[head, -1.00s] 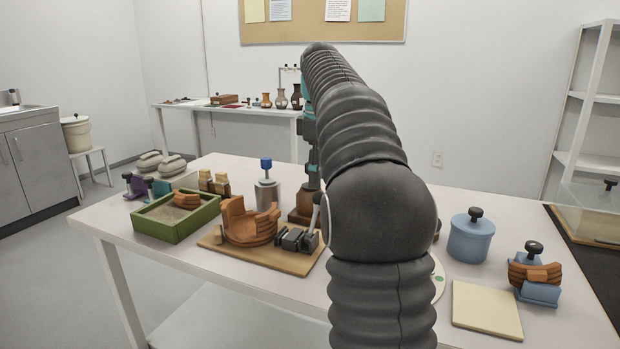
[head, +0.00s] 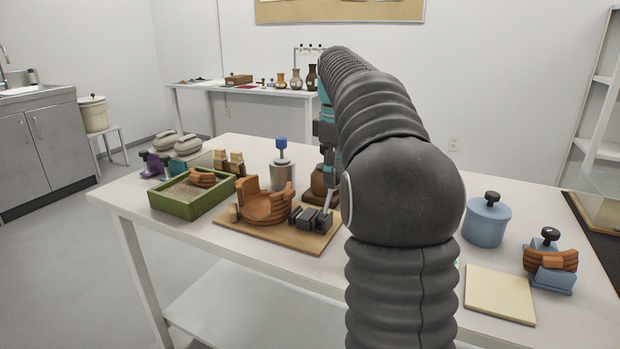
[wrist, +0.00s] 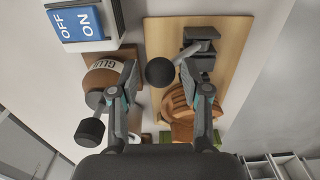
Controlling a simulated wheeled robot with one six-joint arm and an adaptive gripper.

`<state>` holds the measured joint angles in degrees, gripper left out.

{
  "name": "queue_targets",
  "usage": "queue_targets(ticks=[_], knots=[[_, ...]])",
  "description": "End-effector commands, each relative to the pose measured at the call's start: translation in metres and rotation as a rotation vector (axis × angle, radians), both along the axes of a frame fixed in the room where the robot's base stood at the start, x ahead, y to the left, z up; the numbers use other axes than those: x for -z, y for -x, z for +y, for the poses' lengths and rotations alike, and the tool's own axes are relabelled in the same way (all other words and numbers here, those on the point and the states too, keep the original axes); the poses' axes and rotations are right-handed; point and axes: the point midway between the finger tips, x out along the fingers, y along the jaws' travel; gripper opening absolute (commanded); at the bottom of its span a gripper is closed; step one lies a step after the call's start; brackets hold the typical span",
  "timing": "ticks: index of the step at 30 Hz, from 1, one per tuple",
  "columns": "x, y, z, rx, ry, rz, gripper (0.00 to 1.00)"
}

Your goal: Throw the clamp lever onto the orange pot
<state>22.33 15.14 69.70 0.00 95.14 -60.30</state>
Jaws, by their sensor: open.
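The orange pot (head: 262,207), built of stacked sherds, sits on a wooden board; it also shows in the wrist view (wrist: 176,112). Beside it is the dark clamp (head: 308,219). Its lever, a pale rod (head: 328,200), rises from the clamp's right end, standing up and away from the pot. In the wrist view the lever's round black knob (wrist: 160,72) lies between the fingers. My gripper (wrist: 158,78) is open, pointing down over the board with a finger on either side of the knob. I cannot tell whether either finger touches it. My arm hides part of this area in the head view.
A brown glue bottle (wrist: 102,76) stands close to the left finger, near a blue OFF/ON switch (wrist: 76,22). A green sand tray (head: 190,207) and a metal can with a blue-topped stem (head: 282,176) flank the pot. A blue jar (head: 486,222) stands right.

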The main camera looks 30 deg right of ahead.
Motion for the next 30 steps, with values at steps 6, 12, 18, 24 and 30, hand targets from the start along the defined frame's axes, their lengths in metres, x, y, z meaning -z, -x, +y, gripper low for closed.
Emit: queue_targets(ticks=[6, 12, 18, 24, 30], knots=[[0.012, 0.0, 0.0, 0.0, 0.0, 0.001, 0.47], [0.008, 0.004, 0.005, 0.0, 0.0, 0.0, 0.47], [0.003, 0.01, 0.013, 0.0, -0.001, 0.001, 0.47], [-0.002, 0.016, 0.02, -0.001, 0.0, 0.001, 0.47], [-0.004, 0.021, 0.028, -0.001, -0.001, 0.002, 0.47]])
